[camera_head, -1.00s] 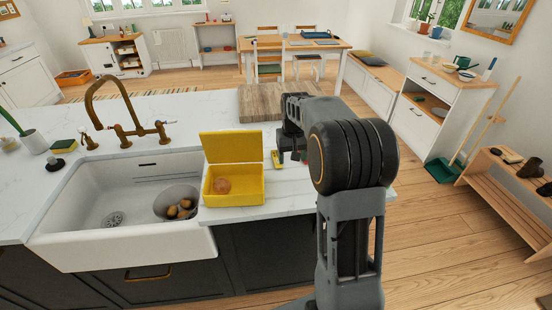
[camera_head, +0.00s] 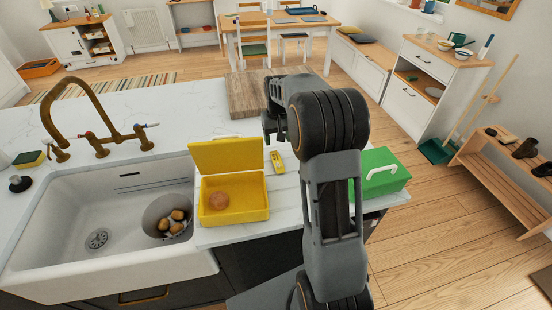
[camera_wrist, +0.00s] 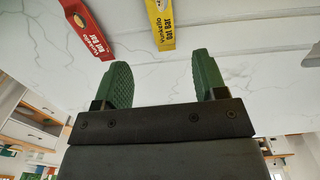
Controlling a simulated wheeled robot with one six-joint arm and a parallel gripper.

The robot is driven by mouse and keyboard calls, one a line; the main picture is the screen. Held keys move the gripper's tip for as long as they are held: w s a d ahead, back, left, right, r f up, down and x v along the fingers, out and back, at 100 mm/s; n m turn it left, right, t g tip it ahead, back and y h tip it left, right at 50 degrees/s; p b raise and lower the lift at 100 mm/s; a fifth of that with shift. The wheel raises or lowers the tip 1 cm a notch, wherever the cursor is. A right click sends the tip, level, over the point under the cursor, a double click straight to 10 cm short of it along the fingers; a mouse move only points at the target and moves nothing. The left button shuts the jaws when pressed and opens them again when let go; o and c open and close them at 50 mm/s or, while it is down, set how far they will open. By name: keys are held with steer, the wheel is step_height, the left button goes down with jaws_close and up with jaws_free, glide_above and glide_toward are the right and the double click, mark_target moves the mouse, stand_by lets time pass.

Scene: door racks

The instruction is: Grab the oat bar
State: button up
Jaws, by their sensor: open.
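The oat bar is a yellow packet with "Oat Bar" lettering. In the wrist view it (camera_wrist: 163,25) lies on the white marble counter, ahead of the gap between my fingertips. In the head view the oat bar (camera_head: 277,162) lies just right of the open yellow box. My gripper (camera_wrist: 164,80) is open and empty, its two green fingers spread apart, with the bar beyond them and not between them. In the head view my arm hides the gripper's fingertips.
The yellow box (camera_head: 233,214) has its lid up and a round brown thing inside. A green box (camera_head: 383,181) with a white handle stands right of my arm. A wooden board (camera_head: 245,96) lies behind; the sink (camera_head: 90,252) is at left.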

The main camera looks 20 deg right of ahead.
mark_target(277, 159)
steer(key=f, duration=0.4)
steer(key=shift+a, duration=0.2)
steer(key=shift+f+p, duration=1)
steer(key=shift+f, duration=2.15)
steer(key=c, duration=1)
